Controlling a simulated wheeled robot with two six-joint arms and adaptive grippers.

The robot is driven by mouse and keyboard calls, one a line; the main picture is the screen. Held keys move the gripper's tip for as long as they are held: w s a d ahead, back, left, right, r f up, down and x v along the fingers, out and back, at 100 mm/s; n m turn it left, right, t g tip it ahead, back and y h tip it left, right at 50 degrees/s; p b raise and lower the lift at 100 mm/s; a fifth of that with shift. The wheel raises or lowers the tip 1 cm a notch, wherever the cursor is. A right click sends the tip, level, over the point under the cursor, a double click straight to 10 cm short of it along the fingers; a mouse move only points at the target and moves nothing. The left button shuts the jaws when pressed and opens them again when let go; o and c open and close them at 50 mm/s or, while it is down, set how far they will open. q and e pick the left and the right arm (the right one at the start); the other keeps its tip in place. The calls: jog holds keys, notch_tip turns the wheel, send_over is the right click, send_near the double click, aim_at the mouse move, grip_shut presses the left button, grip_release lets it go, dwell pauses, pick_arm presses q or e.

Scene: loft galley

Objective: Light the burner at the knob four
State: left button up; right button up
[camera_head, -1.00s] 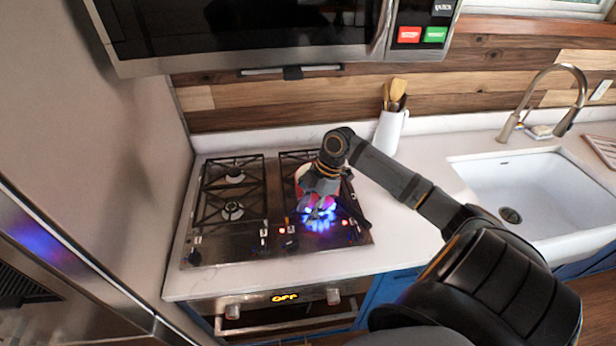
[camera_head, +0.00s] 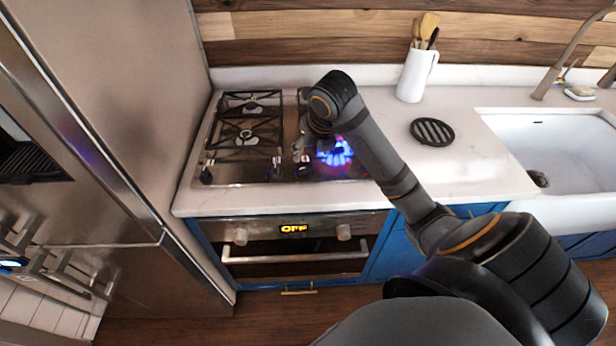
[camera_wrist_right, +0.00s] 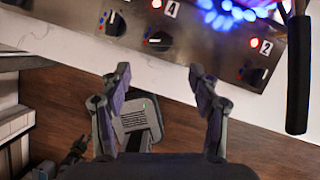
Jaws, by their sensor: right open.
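Knob four (camera_wrist_right: 158,41) is a dark round knob on the stove's front strip, below a label "4" with a red light. In the right wrist view it lies just beyond my right gripper (camera_wrist_right: 161,82), whose fingers are spread and empty, apart from it. The head view shows that gripper (camera_head: 302,148) over the stove's right half, partly hidden by its own wrist. Blue flames (camera_head: 335,152) burn at the right front of the stove (camera_head: 235,178) and show in the right wrist view too (camera_wrist_right: 232,10). My left gripper is out of sight.
A knob beside label "2" (camera_wrist_right: 255,73) sits to the right, and another knob (camera_wrist_right: 115,23) to the left. A black trivet (camera_head: 432,131) and white utensil jug (camera_head: 417,75) stand right of the stove.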

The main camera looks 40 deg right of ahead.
aim_at(306, 167)
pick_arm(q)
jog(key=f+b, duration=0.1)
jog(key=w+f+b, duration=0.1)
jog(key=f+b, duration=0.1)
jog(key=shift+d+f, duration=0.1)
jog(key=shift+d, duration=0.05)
pick_arm(e)
jog(key=x, duration=1)
jog(key=shift+w+d+f, duration=0.1)
jog(key=shift+w+f, duration=0.2)
